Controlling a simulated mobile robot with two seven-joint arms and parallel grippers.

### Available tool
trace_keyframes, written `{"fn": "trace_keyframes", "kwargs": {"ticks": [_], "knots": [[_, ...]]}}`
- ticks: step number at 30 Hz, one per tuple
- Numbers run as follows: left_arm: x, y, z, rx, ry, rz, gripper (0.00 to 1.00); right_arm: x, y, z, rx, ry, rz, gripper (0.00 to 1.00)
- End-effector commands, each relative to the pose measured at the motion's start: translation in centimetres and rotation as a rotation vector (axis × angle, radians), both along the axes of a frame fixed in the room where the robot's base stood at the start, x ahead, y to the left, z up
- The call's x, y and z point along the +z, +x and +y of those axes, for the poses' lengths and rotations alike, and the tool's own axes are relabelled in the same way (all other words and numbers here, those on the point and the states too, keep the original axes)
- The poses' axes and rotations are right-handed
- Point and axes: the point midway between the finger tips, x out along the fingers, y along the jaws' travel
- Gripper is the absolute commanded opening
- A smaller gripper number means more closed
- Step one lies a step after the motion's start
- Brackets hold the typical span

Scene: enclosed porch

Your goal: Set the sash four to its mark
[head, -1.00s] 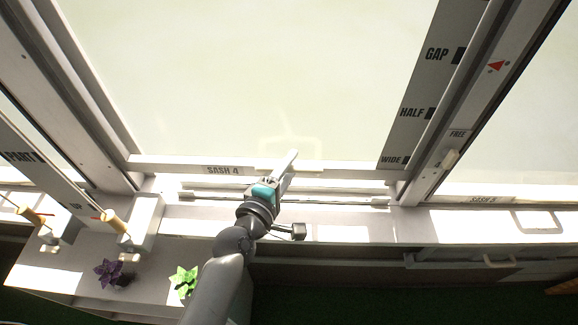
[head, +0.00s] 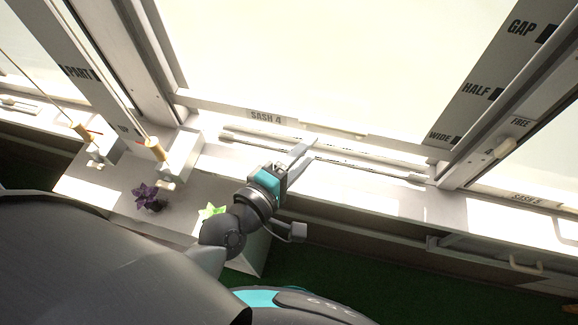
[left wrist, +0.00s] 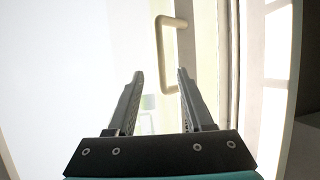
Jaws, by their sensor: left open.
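Sash four is a large bright pane with a pale bottom rail labelled SASH 4 (head: 268,117). Its lower edge is near the foot of a grey scale strip (head: 484,85) marked GAP, HALF and WIDE, close to the WIDE mark (head: 457,140). My left gripper (head: 310,146) is open and empty, just below the rail in the head view. In the left wrist view, a cream U-shaped handle (left wrist: 162,55) shows ahead, its lower end between the open fingers (left wrist: 161,76). I cannot tell whether they touch it. My right gripper is not in view.
Two thin rods (head: 375,169) lie along the sill below the rail. Sash 5 (head: 530,199) is at the right, beside a FREE label (head: 521,122).

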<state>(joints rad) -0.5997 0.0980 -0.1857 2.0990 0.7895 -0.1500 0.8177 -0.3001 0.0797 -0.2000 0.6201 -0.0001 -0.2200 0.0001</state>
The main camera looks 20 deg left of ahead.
Motion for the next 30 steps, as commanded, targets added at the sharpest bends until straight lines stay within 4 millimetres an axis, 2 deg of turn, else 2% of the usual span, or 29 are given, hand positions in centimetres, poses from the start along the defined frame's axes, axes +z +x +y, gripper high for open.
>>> {"fn": "trace_keyframes", "kwargs": {"ticks": [1, 6, 12, 30], "knots": [[0.0, -0.9, 0.3, -0.001, 0.002, 0.003, 0.52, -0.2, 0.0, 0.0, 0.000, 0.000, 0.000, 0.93], [0.5, -3.1, 1.0, -0.002, 0.000, 0.002, 0.52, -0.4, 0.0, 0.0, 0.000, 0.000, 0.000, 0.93], [0.8, -4.5, 1.5, -0.001, 0.000, 0.000, 0.52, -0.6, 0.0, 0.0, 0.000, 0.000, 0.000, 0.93], [1.0, -4.8, 1.6, 0.000, -0.002, -0.002, 0.52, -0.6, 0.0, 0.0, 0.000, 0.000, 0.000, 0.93]]}}
